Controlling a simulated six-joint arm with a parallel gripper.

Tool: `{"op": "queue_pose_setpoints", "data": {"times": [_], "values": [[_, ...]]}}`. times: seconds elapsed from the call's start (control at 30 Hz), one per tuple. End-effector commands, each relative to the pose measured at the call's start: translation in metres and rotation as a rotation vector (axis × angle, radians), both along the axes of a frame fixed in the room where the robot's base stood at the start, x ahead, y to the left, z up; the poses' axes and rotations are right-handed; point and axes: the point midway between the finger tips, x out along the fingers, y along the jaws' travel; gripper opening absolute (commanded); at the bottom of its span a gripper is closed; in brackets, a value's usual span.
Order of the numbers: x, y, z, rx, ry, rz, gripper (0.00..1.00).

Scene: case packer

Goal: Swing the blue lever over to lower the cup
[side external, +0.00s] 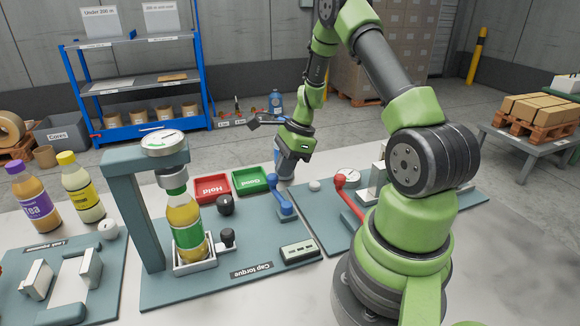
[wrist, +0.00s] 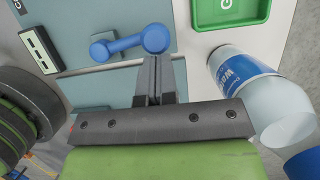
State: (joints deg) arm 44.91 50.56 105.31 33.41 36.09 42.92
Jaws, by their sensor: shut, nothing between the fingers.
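The blue lever (side external: 281,196) stands on the right side of the cap torque board. In the wrist view, the lever (wrist: 128,45) lies across the picture, its round knob near my fingertips. My gripper (wrist: 152,62) is shut and empty, with its fingertips right beside the knob; I cannot tell whether they touch. In the side view, my gripper (side external: 284,178) points down just behind the lever. The grey cup (side external: 173,182) hangs from the station's arm, above the cap of a bottle (side external: 185,222) with yellow-orange contents and a green label. Whether the cup touches the cap is unclear.
A green tray (side external: 250,181) and red tray (side external: 211,189) lie behind the lever. A water bottle (wrist: 245,75) is close to my fingers in the wrist view. A black knob (side external: 225,204) stands left of the lever, and a red lever (side external: 347,188) right of it.

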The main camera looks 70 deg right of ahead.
Motion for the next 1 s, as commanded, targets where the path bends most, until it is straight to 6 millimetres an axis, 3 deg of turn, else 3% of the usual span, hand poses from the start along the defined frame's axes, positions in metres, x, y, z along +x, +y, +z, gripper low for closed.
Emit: {"op": "queue_pose_setpoints", "data": {"times": [0.53,1.0], "values": [[0.021,0.017,-0.001,0.001,0.002,0.339,0.00],[0.025,0.022,-0.001,0.002,0.002,0.426,0.00]]}}
